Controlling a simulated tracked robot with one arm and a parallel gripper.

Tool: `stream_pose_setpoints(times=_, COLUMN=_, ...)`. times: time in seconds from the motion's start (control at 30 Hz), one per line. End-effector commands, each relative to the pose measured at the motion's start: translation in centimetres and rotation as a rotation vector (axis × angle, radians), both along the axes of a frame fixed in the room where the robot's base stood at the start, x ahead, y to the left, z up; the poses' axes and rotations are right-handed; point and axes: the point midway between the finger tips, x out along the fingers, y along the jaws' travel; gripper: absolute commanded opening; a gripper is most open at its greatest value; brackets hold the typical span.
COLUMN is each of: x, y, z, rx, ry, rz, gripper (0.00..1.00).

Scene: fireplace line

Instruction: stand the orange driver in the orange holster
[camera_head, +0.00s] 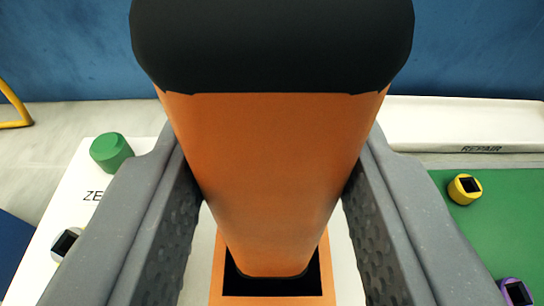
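The orange driver (275,170) has a black top end and an orange tapering body. It fills the middle of the view. My gripper (272,215) is shut on it, with a grey finger pressed to each side of the body. The orange holster (270,301) shows below, a square orange rim around a dark opening. The driver's lower end appears over or within that opening; I cannot tell how deep it is. The near part of the holster is cut off by the frame.
A white board with lettering (75,185) lies at left, with a green cap (111,151) and a white socket (66,244). A green mat (490,225) at right carries a yellow socket (465,188) and a purple one (515,292). A white tray marked REPAIR (460,125) lies behind.

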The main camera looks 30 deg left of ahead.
Motion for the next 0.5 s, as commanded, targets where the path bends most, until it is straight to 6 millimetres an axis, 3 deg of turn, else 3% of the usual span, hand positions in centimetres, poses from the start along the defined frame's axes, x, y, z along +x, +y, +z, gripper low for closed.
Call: stream_pose_setpoints(times=0.5, x=0.0, y=0.0, z=-1.2, rx=0.002, ry=-0.002, rz=0.001, gripper=0.0)
